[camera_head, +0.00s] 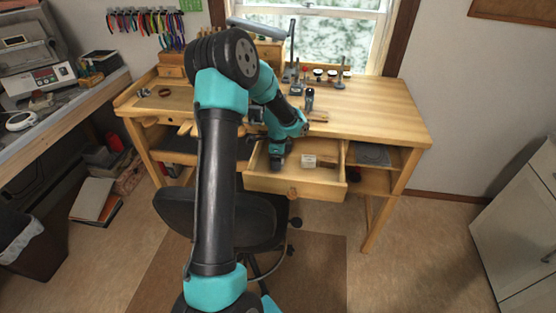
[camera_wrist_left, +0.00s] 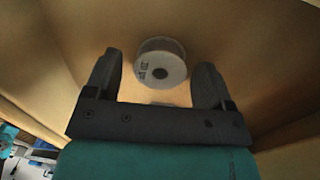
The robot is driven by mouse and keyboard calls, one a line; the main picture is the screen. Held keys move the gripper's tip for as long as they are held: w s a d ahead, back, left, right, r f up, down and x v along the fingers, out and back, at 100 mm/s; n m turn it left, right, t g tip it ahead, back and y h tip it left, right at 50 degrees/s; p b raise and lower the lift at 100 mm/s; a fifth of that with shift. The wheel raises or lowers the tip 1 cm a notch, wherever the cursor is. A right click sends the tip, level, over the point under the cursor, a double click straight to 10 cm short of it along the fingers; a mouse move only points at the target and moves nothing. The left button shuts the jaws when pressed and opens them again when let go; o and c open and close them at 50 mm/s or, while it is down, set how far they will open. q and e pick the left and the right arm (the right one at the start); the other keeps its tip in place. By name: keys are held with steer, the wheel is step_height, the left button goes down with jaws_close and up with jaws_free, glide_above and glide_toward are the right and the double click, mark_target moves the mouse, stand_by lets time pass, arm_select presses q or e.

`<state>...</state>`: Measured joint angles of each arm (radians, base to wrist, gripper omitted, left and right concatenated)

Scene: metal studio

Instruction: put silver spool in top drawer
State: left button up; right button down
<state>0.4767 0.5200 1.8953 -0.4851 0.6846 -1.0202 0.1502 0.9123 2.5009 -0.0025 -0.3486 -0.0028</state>
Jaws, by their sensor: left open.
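The silver spool (camera_wrist_left: 161,62) shows in the left wrist view as a short round reel with a pale printed face and a dark centre hole. It rests on a wooden surface that looks like the drawer floor. The drawer (camera_head: 320,189) under the desk top is pulled open. My left gripper (camera_head: 277,165) reaches down inside the drawer at its left part. Its fingers are open (camera_wrist_left: 159,68), with the spool at the gap between their tips. I cannot tell whether they touch it. In the head view the spool is not distinguishable. My right gripper is out of view.
A small white box (camera_head: 309,160) and a dark item lie in the drawer right of my gripper. The wooden desk top (camera_head: 375,105) above holds several small tools and bottles. A dark chair (camera_head: 258,222) stands in front of the drawer.

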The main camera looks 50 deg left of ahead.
arm_select(q)
step_height(320, 180, up, 12)
steer(key=shift+w+a, duration=0.25)
steer(key=shift+w, duration=0.05)
stand_by(0.6)
